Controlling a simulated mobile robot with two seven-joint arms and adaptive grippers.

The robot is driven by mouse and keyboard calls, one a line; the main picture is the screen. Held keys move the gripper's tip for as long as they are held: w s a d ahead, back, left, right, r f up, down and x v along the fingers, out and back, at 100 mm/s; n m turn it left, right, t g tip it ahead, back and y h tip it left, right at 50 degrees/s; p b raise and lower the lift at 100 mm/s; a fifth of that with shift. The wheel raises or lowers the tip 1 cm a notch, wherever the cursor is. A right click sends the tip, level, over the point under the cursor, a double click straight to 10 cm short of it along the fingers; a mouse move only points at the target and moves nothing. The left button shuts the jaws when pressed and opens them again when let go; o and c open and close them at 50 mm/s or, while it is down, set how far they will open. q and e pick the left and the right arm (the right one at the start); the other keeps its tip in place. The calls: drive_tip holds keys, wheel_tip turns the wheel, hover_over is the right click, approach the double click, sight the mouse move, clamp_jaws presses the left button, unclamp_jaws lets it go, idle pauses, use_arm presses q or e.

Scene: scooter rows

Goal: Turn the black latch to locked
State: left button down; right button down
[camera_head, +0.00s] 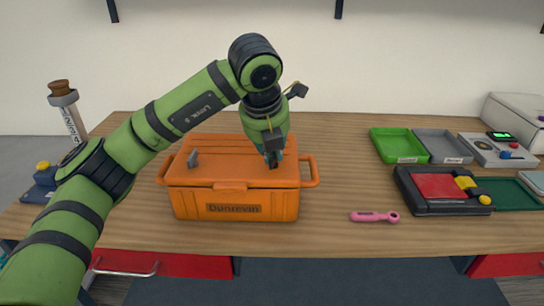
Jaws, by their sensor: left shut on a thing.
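An orange lidded box (232,200) with a name label on its front and side handles stands on the wooden table. My left gripper (273,163) points down at the right part of the lid. It is shut on a small dark thing there, which looks like the black latch. The fingers hide most of it, so I cannot tell which way it is turned. My right gripper is not in view.
A pink tool (374,216) lies right of the box. A black case with a red panel (437,187), a green tray (398,146) and a grey tray (443,147) are further right. A corked tube (70,115) stands at the left. The table in front of the box is clear.

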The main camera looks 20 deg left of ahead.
use_arm(q)
drive_tip(key=shift+n+y+b, duration=0.45)
drive_tip(key=shift+n+y, duration=0.05)
drive_tip(key=shift+n, duration=0.6)
drive_tip(key=shift+a, duration=0.1)
drive_tip(key=c, duration=1.2)
unclamp_jaws()
drive_tip(key=shift+c, duration=0.2)
drive_tip(key=shift+s+r, duration=0.1)
drive_tip(key=shift+r, duration=0.1)
drive_tip(key=v, duration=1.1)
drive_tip(key=shift+r, duration=0.35)
